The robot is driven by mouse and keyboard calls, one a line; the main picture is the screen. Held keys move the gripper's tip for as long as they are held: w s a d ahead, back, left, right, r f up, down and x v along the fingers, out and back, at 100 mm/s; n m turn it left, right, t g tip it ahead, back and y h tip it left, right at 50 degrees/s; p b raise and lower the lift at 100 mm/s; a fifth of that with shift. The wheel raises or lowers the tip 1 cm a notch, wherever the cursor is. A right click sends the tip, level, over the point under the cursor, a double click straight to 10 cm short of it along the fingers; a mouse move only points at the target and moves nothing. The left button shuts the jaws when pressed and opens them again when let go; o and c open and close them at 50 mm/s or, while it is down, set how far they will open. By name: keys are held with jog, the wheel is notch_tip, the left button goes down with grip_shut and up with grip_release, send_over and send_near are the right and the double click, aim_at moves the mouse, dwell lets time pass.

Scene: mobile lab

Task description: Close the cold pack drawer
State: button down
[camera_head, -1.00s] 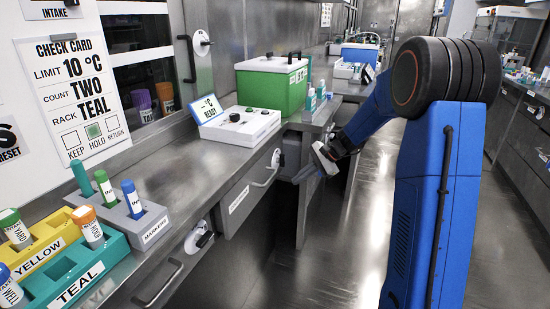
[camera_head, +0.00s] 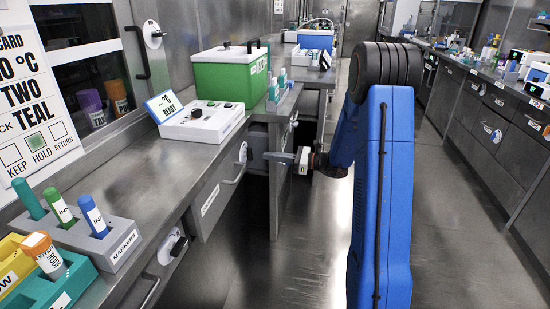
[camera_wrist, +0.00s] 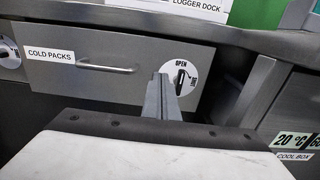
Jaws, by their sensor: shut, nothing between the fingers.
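The grey drawer front labelled COLD PACKS (camera_wrist: 105,72) sits below the counter edge in the wrist view, with a bar handle at its middle. A round white dial plate (camera_wrist: 192,82) marked OPEN is at its right end; its black knob stands upright. The same drawer front (camera_head: 217,183) shows side-on in the head view; I cannot tell how far out it stands. My gripper (camera_wrist: 160,77) is shut and empty, its fingers in front of the drawer's right part and overlapping the dial plate's left edge. In the head view my gripper (camera_head: 272,157) points left, to the right of the drawer.
A green box (camera_head: 230,75) and a white control box (camera_head: 200,122) stand on the counter above. A marker rack (camera_head: 110,243) stands nearer. A cool box (camera_wrist: 295,125) is at the wrist view's right. The aisle floor (camera_head: 300,265) is open.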

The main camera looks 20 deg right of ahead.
aim_at(239, 152)
jog(key=x, duration=0.9)
jog(key=shift+w+a, duration=0.2)
jog(key=shift+a, duration=0.1)
jog(key=x, duration=0.4)
jog(key=shift+w+a, duration=0.2)
jog(key=shift+a, duration=0.15)
jog(key=shift+w+r, duration=0.1)
jog(key=shift+d, duration=0.1)
